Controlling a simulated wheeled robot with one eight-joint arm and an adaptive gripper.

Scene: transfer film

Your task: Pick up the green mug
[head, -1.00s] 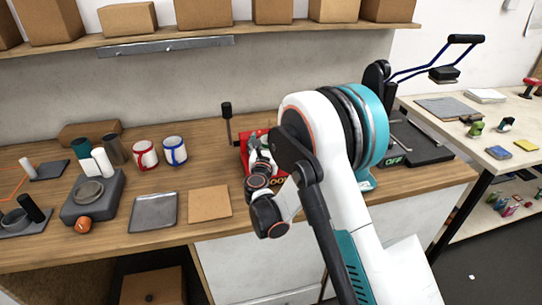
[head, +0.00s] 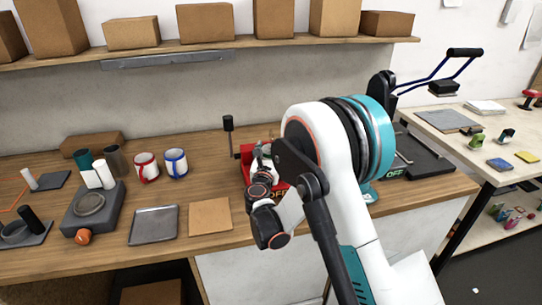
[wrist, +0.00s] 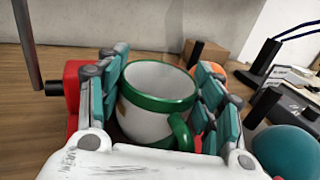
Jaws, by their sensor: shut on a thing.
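The green mug (wrist: 150,118) is white with a green rim and a green handle. In the wrist view it sits upright between the teal-padded fingers of my gripper (wrist: 163,72), which is shut on it. The handle faces the camera at lower right. In the head view my gripper (head: 262,158) is at the red device (head: 246,156) on the bench, and my own arm hides much of this spot. I cannot make out the mug there, nor tell whether its base is clear of the device.
Red-trimmed (head: 147,167) and blue-trimmed (head: 176,163) mugs stand to the left on the bench. A dark lever (head: 228,124) rises beside the red device. A grey tray (head: 153,225) and a brown square (head: 209,216) lie in front. A black press (head: 420,152) stands to the right.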

